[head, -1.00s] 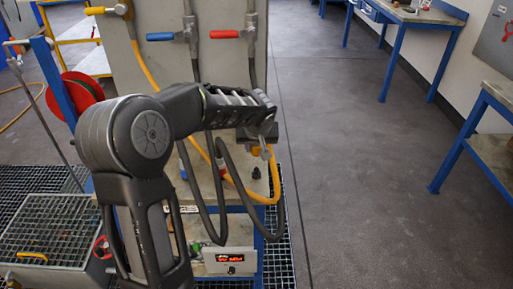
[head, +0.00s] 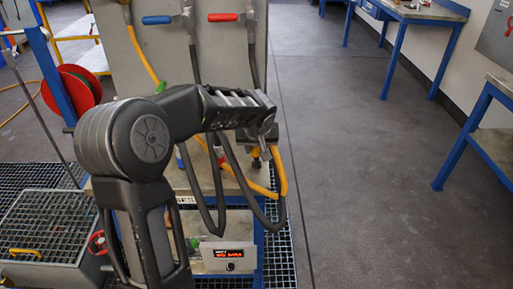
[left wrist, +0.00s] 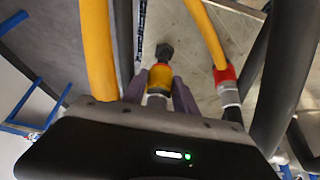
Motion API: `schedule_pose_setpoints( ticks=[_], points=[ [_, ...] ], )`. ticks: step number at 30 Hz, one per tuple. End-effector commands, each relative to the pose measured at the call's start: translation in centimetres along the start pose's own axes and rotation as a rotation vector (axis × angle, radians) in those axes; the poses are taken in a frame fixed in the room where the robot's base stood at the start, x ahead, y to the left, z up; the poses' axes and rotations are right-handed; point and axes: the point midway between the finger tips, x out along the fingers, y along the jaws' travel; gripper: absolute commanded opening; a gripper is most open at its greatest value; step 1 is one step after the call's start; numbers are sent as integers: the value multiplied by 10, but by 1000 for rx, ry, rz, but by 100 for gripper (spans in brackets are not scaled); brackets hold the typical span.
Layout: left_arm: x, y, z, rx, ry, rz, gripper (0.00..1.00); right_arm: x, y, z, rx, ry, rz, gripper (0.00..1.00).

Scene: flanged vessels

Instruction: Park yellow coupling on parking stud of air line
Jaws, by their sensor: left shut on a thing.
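My left gripper (head: 264,150) is low over the bench top in the head view, at the end of my arm. In the left wrist view its fingers (left wrist: 172,94) are shut on the yellow coupling (left wrist: 160,76). A dark stud (left wrist: 165,52), seemingly the parking stud, shows just beyond the coupling's end, nearly in line with it. I cannot tell whether they touch. The yellow air hose (head: 281,172) loops down beside the gripper and crosses the left wrist view (left wrist: 97,45). My right gripper is not in view.
A red coupling (left wrist: 226,74) on another yellow hose is right of the gripper in the left wrist view. Dark hoses hang around the arm. A panel with blue (head: 157,20) and red (head: 222,17) valve handles stands behind. Open floor lies to the right.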

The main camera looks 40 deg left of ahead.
Motion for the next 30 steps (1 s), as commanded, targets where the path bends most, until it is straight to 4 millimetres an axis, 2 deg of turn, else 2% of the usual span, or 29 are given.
schedule_pose_setpoints(
  ticks=[30],
  points=[
    [0, 0, 0, 0, 2, 1, 0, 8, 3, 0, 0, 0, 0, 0]
  ],
)
